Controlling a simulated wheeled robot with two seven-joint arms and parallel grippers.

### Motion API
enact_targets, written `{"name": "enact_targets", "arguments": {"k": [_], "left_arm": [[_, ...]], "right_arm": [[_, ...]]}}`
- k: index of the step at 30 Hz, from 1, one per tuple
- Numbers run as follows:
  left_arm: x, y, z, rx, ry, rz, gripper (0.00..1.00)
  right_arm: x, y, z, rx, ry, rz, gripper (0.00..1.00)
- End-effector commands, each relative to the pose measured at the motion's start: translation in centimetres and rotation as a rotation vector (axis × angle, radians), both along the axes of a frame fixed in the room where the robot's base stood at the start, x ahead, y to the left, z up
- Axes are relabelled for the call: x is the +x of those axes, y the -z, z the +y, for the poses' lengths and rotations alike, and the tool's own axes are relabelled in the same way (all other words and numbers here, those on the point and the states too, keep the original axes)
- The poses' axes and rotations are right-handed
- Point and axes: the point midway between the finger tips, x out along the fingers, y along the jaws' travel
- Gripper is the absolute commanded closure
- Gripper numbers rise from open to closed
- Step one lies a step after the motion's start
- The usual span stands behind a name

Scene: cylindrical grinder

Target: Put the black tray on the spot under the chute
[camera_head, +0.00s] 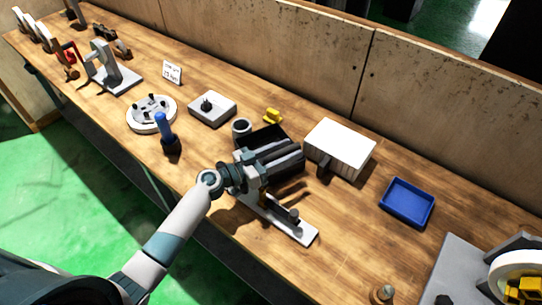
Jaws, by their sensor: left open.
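My left gripper (290,158) reaches in over the middle of the workbench, open. A black tray (262,135) appears just behind it, and the gripper covers much of the tray. I cannot tell whether the fingers touch the tray. A white box (340,148) stands to the right of the fingertips, with a small dark part low on its front left side. I cannot clearly make out a chute or a marked spot under it. My right gripper is not in view.
A blue tray (407,202) lies on the workbench (345,225) at the right. A grey metal fixture (290,217) lies in front of the gripper. A blue-handled tool (165,134), a round plate (151,113) and yellow pieces (272,116) are nearby. A wooden wall (290,62) runs behind.

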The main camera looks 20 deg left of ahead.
Motion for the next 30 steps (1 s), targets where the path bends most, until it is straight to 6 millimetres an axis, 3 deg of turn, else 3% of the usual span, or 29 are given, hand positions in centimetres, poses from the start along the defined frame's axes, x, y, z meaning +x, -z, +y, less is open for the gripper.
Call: {"name": "enact_targets", "arguments": {"k": [5,11,23,30], "left_arm": [[0.0,0.0,0.0,0.0,0.0,0.0,0.57],[0.0,0.0,0.0,0.0,0.0,0.0,1.0],[0.0,-0.6,0.0,0.001,0.0,-0.001,1.0],[0.0,-3.5,0.0,0.001,0.001,-0.002,1.0]], "right_arm": [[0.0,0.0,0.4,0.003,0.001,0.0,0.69],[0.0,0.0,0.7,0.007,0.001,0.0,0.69],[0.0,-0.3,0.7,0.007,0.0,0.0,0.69],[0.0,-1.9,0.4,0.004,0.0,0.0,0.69]]}}
